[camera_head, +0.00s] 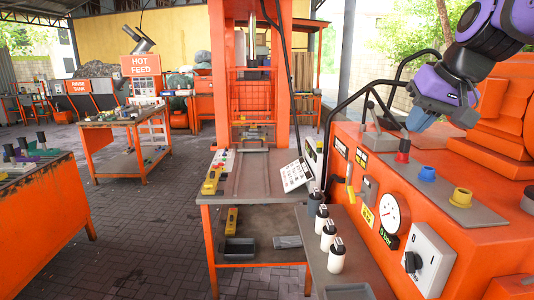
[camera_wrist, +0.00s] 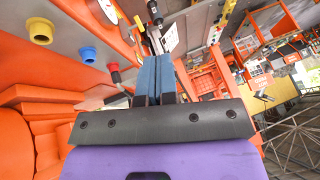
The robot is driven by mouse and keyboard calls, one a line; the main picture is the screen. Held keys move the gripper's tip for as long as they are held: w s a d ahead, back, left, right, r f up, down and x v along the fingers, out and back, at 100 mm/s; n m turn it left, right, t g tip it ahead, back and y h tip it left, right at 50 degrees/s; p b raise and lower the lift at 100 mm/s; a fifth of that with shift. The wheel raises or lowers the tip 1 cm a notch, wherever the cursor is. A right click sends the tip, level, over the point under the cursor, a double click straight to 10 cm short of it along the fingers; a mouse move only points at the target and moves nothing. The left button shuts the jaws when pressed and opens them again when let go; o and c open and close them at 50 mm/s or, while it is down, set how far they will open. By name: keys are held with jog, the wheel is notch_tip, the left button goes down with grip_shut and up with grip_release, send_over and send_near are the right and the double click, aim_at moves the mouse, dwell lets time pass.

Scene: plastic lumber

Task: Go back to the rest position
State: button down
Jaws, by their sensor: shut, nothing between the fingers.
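My gripper (camera_head: 407,124) shows at the upper right of the head view, at the end of my purple and dark arm. It hangs above the orange machine's control panel (camera_head: 445,190), near the levers. In the wrist view the two blue fingers of my gripper (camera_wrist: 156,75) lie side by side, shut, with nothing between them. The fingertips look clear of the panel, though the exact gap cannot be told.
White bottles (camera_head: 336,256) stand on a grey shelf. Open paved floor (camera_head: 140,225) lies left.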

jog(key=s+f+h, duration=0.1)
jog(key=s+f, duration=0.1)
jog(key=s, duration=0.4)
jog(key=s+d+f, duration=0.1)
jog(key=s+f, duration=0.2)
jog(key=s, duration=0.3)
jog(key=s+d+f+n+h, duration=0.1)
jog(key=s+f, duration=0.2)
jog(key=s, duration=0.4)
jog(key=shift+d+h, duration=0.15)
jog(key=shift+h, duration=0.15)
dwell(1.0)
